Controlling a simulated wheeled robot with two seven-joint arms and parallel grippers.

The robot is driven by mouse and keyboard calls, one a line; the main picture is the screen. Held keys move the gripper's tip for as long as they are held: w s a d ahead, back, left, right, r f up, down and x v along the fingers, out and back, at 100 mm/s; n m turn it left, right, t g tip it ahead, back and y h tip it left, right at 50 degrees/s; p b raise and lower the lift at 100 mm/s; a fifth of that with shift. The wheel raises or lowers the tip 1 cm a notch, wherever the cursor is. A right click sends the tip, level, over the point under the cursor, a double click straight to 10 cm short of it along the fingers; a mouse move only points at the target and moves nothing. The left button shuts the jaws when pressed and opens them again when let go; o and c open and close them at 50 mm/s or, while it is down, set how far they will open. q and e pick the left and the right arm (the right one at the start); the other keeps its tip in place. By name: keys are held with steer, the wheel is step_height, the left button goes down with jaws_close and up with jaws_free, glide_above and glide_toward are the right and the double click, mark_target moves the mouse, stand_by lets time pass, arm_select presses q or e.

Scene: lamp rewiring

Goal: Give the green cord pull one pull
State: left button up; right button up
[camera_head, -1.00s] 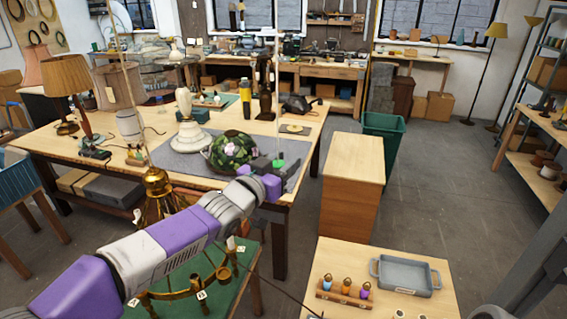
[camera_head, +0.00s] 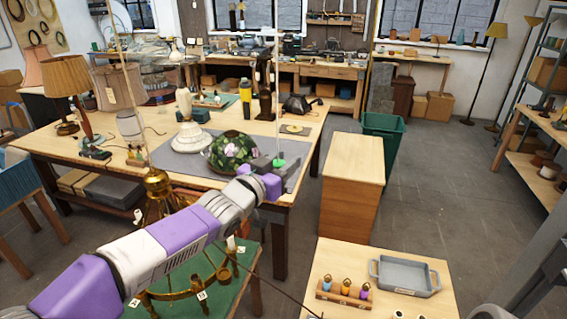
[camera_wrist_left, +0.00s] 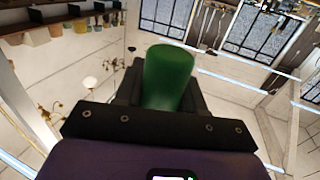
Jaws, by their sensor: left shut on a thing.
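The green cord pull (camera_head: 279,163) hangs on a thin pale cord above the front right of the large workbench. In the left wrist view the green cord pull (camera_wrist_left: 168,78) is a rounded green piece standing between the dark fingers. My left gripper (camera_head: 268,165) is shut on it; the fingers hide part of it. The left gripper's dark jaws (camera_wrist_left: 160,100) also show in the left wrist view. My right gripper is not in view.
A floral stained-glass shade (camera_head: 231,150) sits on the grey mat (camera_head: 292,180) just left of my left gripper. The wooden workbench (camera_head: 60,150) holds several lamps. A wooden cabinet (camera_head: 352,170), green bin (camera_head: 384,135) and grey tray (camera_head: 408,275) stand to the right.

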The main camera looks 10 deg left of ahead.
arm_select(q)
steer(key=shift+r, duration=0.2)
steer(key=o, duration=1.1)
